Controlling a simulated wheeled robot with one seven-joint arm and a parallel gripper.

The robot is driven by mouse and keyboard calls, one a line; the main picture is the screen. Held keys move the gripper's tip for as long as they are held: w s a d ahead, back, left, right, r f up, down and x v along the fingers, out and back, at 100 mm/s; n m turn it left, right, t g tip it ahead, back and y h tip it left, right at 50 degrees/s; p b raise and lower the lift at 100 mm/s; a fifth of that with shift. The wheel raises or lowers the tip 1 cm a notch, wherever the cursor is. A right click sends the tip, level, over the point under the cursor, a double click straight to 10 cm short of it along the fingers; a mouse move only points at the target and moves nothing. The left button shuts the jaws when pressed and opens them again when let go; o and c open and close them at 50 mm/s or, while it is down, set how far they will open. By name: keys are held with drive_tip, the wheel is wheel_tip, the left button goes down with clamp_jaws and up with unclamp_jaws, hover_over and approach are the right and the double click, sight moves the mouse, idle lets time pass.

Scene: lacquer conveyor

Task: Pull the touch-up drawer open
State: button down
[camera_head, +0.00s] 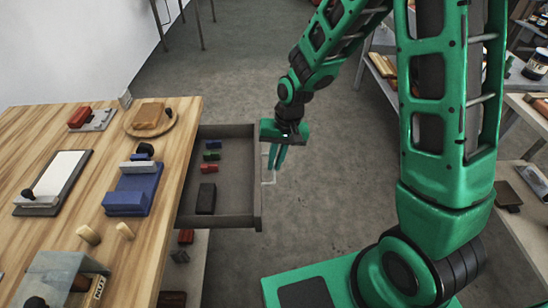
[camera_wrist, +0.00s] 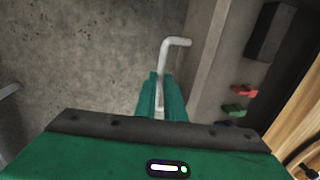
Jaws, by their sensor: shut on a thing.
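The touch-up drawer (camera_head: 233,222) sticks out from the right side of the wooden table, pulled open, with its inside in view. Several small blocks lie in it, among them a dark one (camera_head: 206,198), a red one (camera_head: 207,169) and a green one (camera_head: 211,155). A pale bar handle (camera_head: 268,178) is on the drawer's outer front. My gripper (camera_head: 277,158) is at this front, pointing down. In the wrist view its fingers (camera_wrist: 162,98) are shut on the handle (camera_wrist: 174,44), whose bent far end shows beyond the fingertips.
The wooden table (camera_head: 60,135) carries a round board (camera_head: 170,126), a blue block stand (camera_head: 131,198), a white pad (camera_head: 62,170) and two pegs. Shelves with jars stand at the right. The grey floor (camera_head: 310,210) beyond the drawer front is clear.

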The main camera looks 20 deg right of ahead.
drive_tip(key=shift+w+d, duration=0.1)
drive_tip(key=shift+d, duration=0.2)
drive_tip(key=c, duration=2.1)
unclamp_jaws()
drive_tip(key=shift+w, duration=0.1)
drive_tip(key=r, duration=0.3)
drive_tip(key=d+r, duration=0.1)
drive_tip(key=r, duration=0.3)
drive_tip(key=d+r, duration=0.1)
drive_tip(key=r, duration=0.2)
drive_tip(key=shift+s+r, duration=0.2)
drive_tip(key=shift+r, duration=0.1)
